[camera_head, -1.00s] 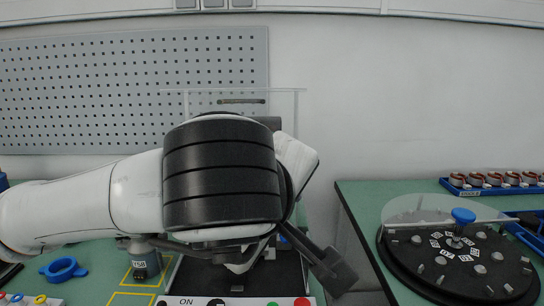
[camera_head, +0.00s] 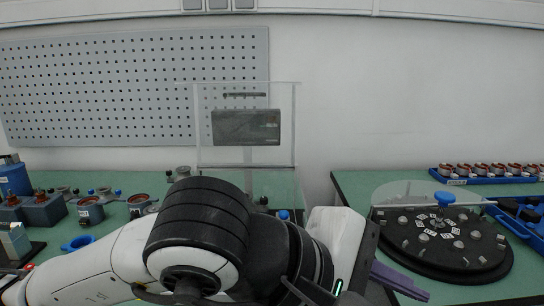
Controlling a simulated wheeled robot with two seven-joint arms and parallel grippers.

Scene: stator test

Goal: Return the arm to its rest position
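My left arm (camera_head: 205,235), white with a ribbed black joint, comes in from the lower left and reaches across the front of the left bench. Its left gripper (camera_head: 402,282) is at the lower right, in front of the gap between the benches and beside the right bench's front edge. Its dark purple-grey fingers point right and down. They overlap in this view, so I cannot tell whether they are apart. I see nothing held in them. My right arm and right gripper are not in view.
A clear-framed test stand (camera_head: 297,130) stands behind my arm. A blue ring (camera_head: 78,243) and several stators (camera_head: 90,208) are on the left bench. The right bench holds a black turntable (camera_head: 460,265) and a blue tray (camera_head: 450,178) of stators.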

